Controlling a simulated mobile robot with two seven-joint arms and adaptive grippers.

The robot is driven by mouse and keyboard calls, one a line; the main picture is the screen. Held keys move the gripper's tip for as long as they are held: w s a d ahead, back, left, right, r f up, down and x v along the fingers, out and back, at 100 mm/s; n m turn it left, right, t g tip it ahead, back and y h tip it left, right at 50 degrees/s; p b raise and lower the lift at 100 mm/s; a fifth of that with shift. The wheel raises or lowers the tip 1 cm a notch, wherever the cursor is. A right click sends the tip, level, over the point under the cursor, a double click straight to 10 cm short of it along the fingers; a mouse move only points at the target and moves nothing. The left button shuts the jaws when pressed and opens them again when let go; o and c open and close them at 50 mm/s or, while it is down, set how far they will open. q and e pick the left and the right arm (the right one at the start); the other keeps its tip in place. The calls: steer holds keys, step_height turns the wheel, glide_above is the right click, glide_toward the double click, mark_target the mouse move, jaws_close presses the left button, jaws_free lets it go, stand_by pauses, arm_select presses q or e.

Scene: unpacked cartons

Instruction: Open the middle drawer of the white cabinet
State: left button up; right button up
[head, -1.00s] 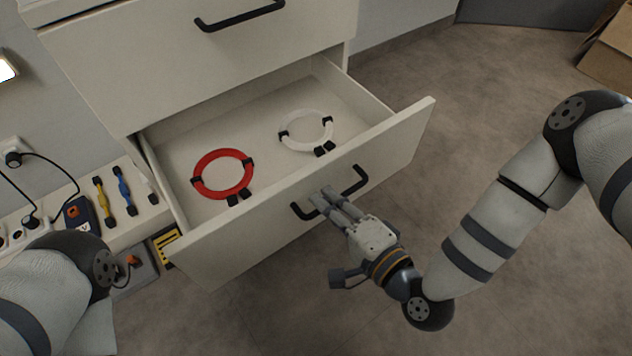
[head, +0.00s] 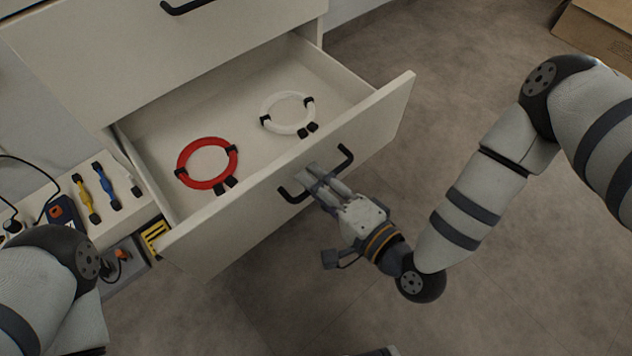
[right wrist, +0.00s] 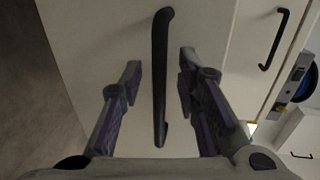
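A drawer of the white cabinet (head: 240,60) stands pulled out, below another drawer front; which level it is cannot be told for sure. Its front (head: 235,230) has a black bar handle (head: 345,157). My right gripper (head: 316,178) is at this handle in the head view. In the right wrist view its two fingers (right wrist: 157,90) are apart, one on each side of the handle (right wrist: 160,75), with gaps showing on both sides. It is open around the handle. My left gripper is out of view; only part of the left arm shows at lower left.
A red ring (head: 181,163) and a white ring (head: 271,108) with black clips lie in the open drawer. Left of it is a white ledge (head: 70,228) with yellow and blue items. A cardboard box (head: 595,28) is at upper right. The floor right of the drawer is clear.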

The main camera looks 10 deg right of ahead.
steer(key=v, duration=1.2)
steer(key=shift+w, duration=0.1)
